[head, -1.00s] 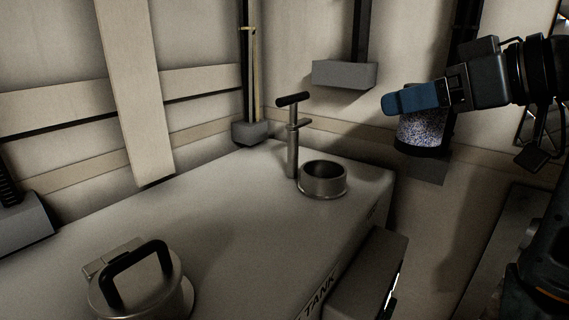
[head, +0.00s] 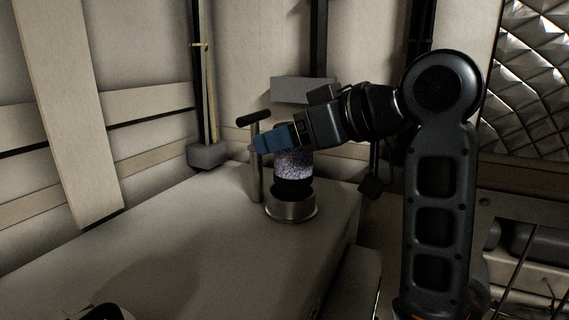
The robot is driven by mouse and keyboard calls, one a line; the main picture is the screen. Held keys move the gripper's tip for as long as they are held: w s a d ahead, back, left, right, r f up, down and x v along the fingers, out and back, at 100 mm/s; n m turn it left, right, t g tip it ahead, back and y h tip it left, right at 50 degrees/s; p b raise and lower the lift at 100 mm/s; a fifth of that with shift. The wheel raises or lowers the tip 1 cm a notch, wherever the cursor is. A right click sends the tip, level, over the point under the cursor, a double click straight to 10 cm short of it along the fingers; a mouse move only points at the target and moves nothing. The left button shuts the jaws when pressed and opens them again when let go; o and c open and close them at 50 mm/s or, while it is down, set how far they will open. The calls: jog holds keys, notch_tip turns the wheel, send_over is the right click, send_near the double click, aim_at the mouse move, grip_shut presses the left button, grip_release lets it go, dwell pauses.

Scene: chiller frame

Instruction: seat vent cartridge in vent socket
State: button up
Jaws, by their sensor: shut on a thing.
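The vent cartridge (head: 294,164) is a speckled blue-white cylinder with a dark lower band. My gripper (head: 268,143), with blue fingers, is shut on its top. The cartridge is roughly upright over the vent socket (head: 291,211), a round metal collar on the tank top. Its dark lower end shows at the socket's mouth, against the far inner wall. I cannot tell whether the lower end is inside the socket or just above it. The fingers hide the top of the cartridge.
A T-handled post (head: 255,160) stands on the tank top (head: 190,225) close to the left of the socket and near my fingertips. A grey box (head: 303,90) is on the wall behind. The tank top to the left is clear.

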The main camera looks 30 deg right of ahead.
aim_at(285, 164)
jog(key=shift+w+a+f, duration=0.15)
jog(key=shift+f, duration=1.95)
jog(key=shift+f, duration=0.2)
jog(key=o, duration=1.1)
